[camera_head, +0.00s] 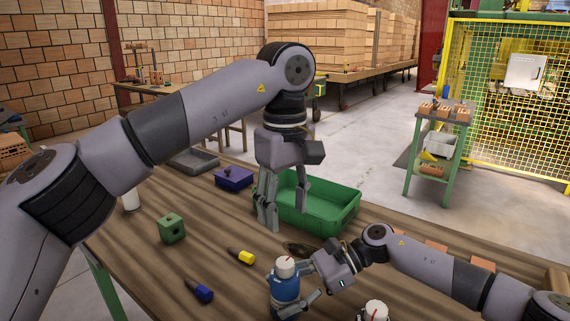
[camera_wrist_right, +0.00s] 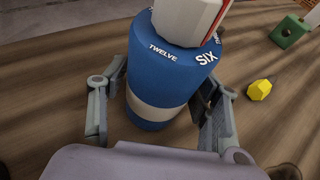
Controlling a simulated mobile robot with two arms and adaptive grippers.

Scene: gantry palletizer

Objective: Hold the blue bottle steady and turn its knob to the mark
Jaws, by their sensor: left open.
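The blue bottle (camera_head: 285,289) stands upright near the table's front edge, a white knob (camera_head: 285,266) on top. In the right wrist view the bottle (camera_wrist_right: 165,65) has a pale band and the words TWELVE and SIX around its shoulder. The knob (camera_wrist_right: 186,20) shows a red stripe at its right edge, above SIX; its top is cut off. My right gripper (camera_head: 290,289) has its fingers on both sides of the bottle, seemingly against it; they also flank it in the wrist view (camera_wrist_right: 160,90). My left gripper (camera_head: 287,218) is open, empty, pointing down above and behind the bottle.
A green bin (camera_head: 325,212) stands behind my left gripper. A second white knob with a red mark (camera_head: 376,308) is right of the bottle. Yellow (camera_head: 241,256) and blue (camera_head: 199,290) pieces, a green block (camera_head: 171,229) and a purple box (camera_head: 233,178) lie left.

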